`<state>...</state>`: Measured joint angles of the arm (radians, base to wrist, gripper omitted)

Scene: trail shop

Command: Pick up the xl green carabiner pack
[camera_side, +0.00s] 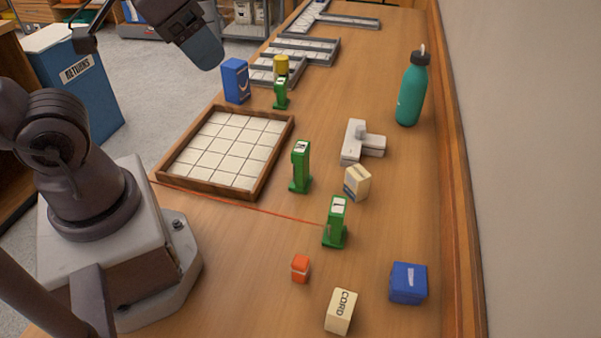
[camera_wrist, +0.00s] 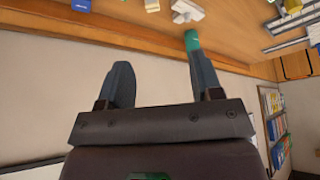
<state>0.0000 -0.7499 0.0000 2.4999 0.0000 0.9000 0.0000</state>
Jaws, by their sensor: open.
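Three green carabiner packs stand upright on the wooden table in the side view: a far one (camera_side: 281,95) beside the tray's far corner, a middle one (camera_side: 300,170) right of the tray, and a near one (camera_side: 336,224). My gripper (camera_wrist: 163,78) is open and empty in the wrist view, facing the wall. In the side view a dark finger (camera_side: 205,50) shows high at the upper left, away from the packs.
A wooden tray (camera_side: 262,182) of white squares lies left of the packs. A cream box (camera_side: 357,184), white T-shaped piece (camera_side: 352,142), orange box (camera_side: 300,268), cord box (camera_side: 341,311), blue boxes (camera_side: 408,283) (camera_side: 235,81) and teal bottle (camera_side: 411,90) stand around. A red line crosses the table.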

